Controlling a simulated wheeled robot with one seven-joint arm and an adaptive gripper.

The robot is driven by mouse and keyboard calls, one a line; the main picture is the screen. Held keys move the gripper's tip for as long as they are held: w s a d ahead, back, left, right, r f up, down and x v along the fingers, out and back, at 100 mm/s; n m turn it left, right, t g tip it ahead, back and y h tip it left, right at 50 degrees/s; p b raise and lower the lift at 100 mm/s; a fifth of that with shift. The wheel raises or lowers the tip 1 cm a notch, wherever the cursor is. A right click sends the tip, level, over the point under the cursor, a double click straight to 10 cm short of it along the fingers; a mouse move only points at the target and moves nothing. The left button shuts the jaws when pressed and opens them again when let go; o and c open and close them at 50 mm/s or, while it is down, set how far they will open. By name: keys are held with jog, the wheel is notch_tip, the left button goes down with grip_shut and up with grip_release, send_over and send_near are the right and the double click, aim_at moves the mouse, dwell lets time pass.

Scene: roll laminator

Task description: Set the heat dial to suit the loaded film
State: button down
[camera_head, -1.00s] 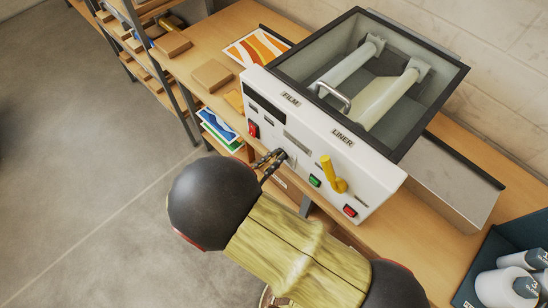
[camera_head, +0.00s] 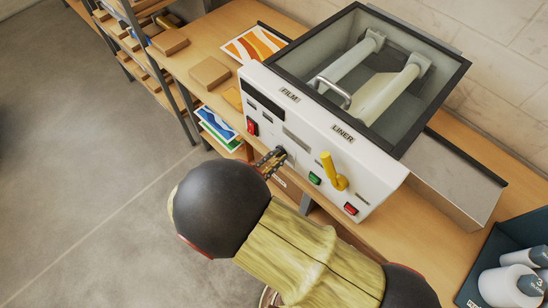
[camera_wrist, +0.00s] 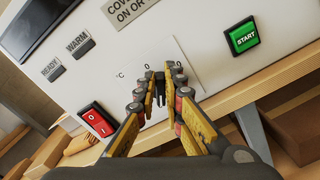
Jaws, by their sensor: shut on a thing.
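The laminator (camera_head: 320,150) is a white machine with a sloping control panel and an open-topped grey bay. My gripper (camera_head: 275,160) is at the panel's middle. In the wrist view my gripper (camera_wrist: 157,86) is shut on the heat dial, whose knob is mostly hidden between the fingertips. A °C scale plate (camera_wrist: 122,76) shows around them; only parts of its numbers show, and the dial's setting cannot be read. In the bay lie a pale roll (camera_head: 348,66) and a yellowish roll (camera_head: 388,95). The FILM label (camera_head: 290,95) and LINER label (camera_head: 342,133) are on the machine.
A red rocker switch (camera_wrist: 98,122) is left of my fingers, a green START button (camera_wrist: 242,37) right. A yellow lever (camera_head: 331,172) and red button (camera_head: 351,209) are farther right on the panel.

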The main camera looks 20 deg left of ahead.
jog(key=c, duration=1.9)
grip_release()
jog(key=shift+r, duration=0.1)
notch_tip(320, 180, up, 10)
jog(key=shift+f, duration=0.1)
